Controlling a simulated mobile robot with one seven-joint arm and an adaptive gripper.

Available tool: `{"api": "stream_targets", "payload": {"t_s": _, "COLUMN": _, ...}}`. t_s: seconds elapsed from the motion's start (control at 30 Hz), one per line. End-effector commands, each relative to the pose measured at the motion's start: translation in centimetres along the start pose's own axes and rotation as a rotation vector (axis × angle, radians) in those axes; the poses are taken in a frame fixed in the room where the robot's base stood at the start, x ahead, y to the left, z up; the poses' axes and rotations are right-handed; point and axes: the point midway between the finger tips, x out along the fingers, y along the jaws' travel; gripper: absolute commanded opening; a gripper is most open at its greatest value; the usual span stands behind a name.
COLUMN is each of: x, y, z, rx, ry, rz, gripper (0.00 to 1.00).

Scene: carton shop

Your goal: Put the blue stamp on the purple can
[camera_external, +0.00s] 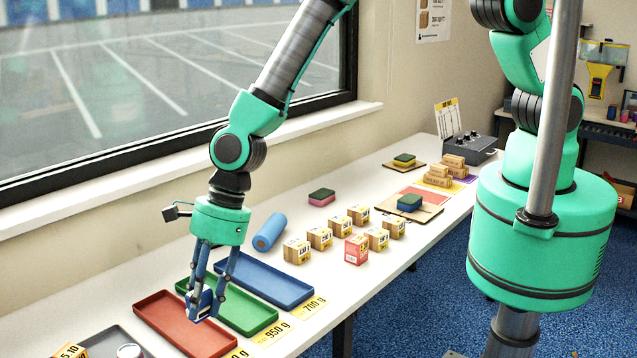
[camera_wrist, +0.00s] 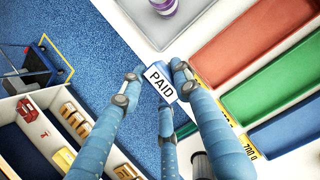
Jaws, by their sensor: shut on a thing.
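My gripper (camera_external: 203,300) hangs low in front of the red and green trays in the external view. It is shut on the blue stamp (camera_wrist: 160,88), whose white face reading "PAID" shows between the fingertips in the wrist view. The stamp (camera_external: 205,306) is partly hidden by the fingers in the external view. In the external view, a whitish round top (camera_external: 130,351) at the bottom edge may be this can; I cannot tell.
Red (camera_external: 178,330), green (camera_external: 255,324) and blue (camera_external: 268,284) trays lie side by side near my gripper. A dark tray (camera_external: 100,343) lies at the bottom left.

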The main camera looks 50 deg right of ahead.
Motion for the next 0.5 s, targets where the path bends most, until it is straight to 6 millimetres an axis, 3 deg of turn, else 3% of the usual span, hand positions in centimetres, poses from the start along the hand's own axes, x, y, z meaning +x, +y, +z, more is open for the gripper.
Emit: {"api": "stream_targets", "payload": {"t_s": 0.5, "x": 2.9, "y": -3.1, "z": 5.3, "rx": -0.001, "ry": 0.000, "rz": 0.001, "gripper": 0.05}}
